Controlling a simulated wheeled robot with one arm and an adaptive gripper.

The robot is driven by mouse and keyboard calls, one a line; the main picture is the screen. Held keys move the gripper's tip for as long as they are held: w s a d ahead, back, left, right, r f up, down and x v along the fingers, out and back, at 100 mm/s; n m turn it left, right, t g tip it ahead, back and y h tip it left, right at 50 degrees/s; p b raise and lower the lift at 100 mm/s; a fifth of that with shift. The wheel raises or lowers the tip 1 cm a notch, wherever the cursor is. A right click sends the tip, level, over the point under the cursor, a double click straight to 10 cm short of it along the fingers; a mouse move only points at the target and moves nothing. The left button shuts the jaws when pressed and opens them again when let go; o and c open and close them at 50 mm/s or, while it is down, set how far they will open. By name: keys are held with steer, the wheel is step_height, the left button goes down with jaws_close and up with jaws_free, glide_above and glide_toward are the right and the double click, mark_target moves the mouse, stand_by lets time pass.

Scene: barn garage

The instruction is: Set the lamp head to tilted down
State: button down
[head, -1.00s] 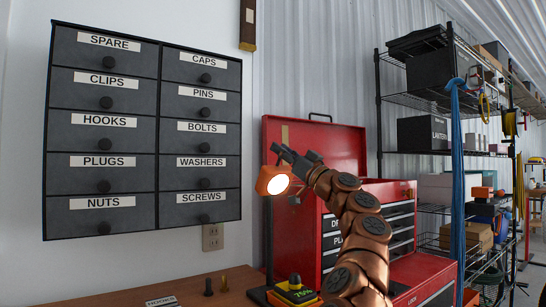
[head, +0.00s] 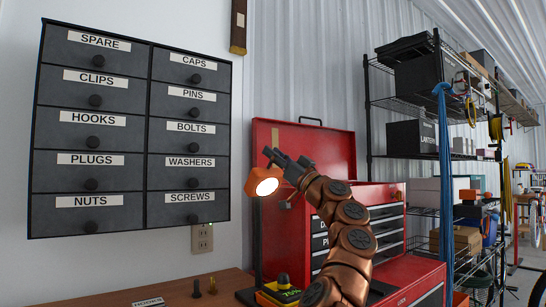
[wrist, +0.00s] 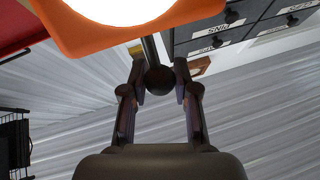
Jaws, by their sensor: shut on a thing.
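The orange lamp head (head: 262,175) is lit, and its bright round face points forward and partly down in the head view. It sits on a dark upright post (head: 256,235) above the workbench. In the wrist view the orange lamp head (wrist: 190,22) fills the top edge. A dark rod with a ball-shaped knob (wrist: 159,80) extends from it between my fingers. My gripper (wrist: 159,70) is shut on this knob. In the head view my gripper (head: 275,157) is just above the lamp head, and the knob is hard to make out there.
A labelled drawer cabinet (head: 136,135) hangs on the wall at left. A red tool chest (head: 335,150) with a raised lid stands close behind the lamp. The wooden workbench (head: 130,295) holds a yellow-and-black device (head: 282,293) and small pegs. Wire shelves (head: 405,105) stand at right.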

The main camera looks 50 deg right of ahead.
steer(key=shift+f, duration=0.15)
steer(key=c, duration=0.9)
jaws_free()
steer(key=shift+o, duration=0.2)
steer(key=shift+s, duration=0.2)
steer(key=s+f, duration=0.1)
steer(key=s, duration=1.3)
steer(key=shift+d+f, duration=0.25)
steer(key=shift+d, duration=0.15)
steer(key=shift+s, duration=0.1)
